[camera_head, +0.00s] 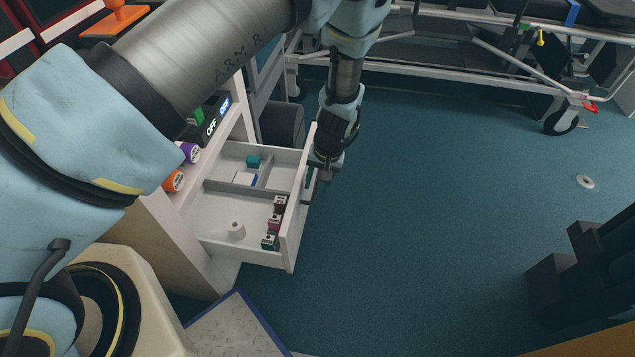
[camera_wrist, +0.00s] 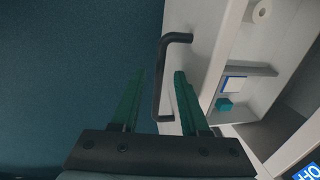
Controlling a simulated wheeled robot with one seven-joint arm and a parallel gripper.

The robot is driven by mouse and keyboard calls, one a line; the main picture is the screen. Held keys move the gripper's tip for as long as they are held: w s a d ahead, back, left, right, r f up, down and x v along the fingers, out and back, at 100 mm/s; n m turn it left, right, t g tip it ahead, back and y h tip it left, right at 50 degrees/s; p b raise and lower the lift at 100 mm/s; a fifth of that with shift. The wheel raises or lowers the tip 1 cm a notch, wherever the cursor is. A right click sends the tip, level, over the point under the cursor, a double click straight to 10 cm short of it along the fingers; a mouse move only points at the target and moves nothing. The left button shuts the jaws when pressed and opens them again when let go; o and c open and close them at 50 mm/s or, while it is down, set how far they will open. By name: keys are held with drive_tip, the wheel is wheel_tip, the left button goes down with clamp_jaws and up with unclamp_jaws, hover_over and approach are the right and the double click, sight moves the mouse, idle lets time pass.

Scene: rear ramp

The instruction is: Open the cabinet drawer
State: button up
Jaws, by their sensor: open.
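The white cabinet drawer (camera_head: 214,222) is pulled out from the cabinet, and its inside shows in the head view. It holds small boxes, a white roll and a teal item in divided compartments. In the wrist view, the drawer's front panel (camera_wrist: 207,40) carries a dark bar handle (camera_wrist: 163,75). My gripper (camera_head: 322,176) is at the outer side of the drawer front. In the wrist view, the green fingers of my gripper (camera_wrist: 157,78) are open, one on each side of the handle, with gaps visible. The handle is mostly hidden in the head view.
A wheeled stretcher (camera_head: 440,62) stands at the back. Blue floor (camera_head: 430,210) is clear to the right of the drawer. A dark object (camera_head: 585,265) stands at the right edge, and a small white roll (camera_head: 585,182) lies on the floor.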

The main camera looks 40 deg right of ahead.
wheel_tip(320, 180, up, 11)
drive_tip(key=s+d, duration=0.1)
drive_tip(key=shift+s+f, duration=0.2)
drive_tip(key=shift+s, duration=0.05)
drive_tip(key=shift+d, duration=0.15)
idle(0.5)
